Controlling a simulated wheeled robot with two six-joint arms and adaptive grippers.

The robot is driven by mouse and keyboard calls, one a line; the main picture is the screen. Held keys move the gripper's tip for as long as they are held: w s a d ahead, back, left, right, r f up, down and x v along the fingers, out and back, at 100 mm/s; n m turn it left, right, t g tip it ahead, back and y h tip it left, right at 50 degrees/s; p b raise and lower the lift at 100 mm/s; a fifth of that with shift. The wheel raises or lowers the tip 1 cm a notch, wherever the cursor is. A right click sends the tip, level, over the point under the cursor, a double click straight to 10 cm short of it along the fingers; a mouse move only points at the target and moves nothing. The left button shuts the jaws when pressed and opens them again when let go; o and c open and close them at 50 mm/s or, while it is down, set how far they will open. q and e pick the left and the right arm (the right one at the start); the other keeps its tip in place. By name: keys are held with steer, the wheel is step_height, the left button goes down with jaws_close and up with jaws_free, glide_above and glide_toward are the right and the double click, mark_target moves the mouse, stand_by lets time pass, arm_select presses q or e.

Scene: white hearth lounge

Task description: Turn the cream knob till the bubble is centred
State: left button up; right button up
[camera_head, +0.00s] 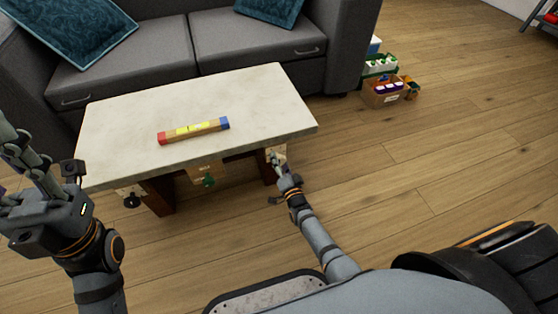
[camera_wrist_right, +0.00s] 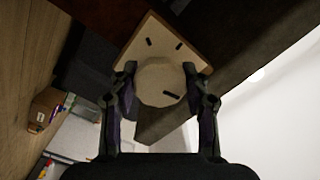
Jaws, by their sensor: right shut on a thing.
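The cream knob (camera_wrist_right: 158,84) is round and sits on a square cream plate (camera_wrist_right: 163,44) with dark marks, under the right end of the table. My right gripper (camera_head: 277,160) is shut on this knob, one finger on each side in the right wrist view. A spirit level (camera_head: 214,127) with a red left end, a blue right end and a yellow vial (camera_head: 189,130) lies on the pale tabletop (camera_head: 265,95). The bubble is too small to place surely. My left gripper (camera_head: 18,150) is at the left edge, away from the table, its fingers partly cut off.
A green knob (camera_head: 208,181) is under the table's front middle, and a black knob (camera_head: 131,200) under its left end. A grey sofa (camera_head: 155,60) stands behind the table. Boxes of goods (camera_head: 385,93) stand on the floor at right. The wooden floor (camera_head: 430,170) is open there.

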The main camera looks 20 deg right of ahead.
steer(key=shift+w+r, duration=0.1)
steer(key=shift+r, duration=0.1)
steer(key=o, duration=1.2)
steer(key=shift+c, duration=0.2)
steer(key=shift+f, duration=0.1)
steer(key=shift+s, duration=0.3)
steer(key=s, duration=1.1)
steer(key=shift+s+d, duration=0.25)
steer(key=shift+s, duration=0.05)
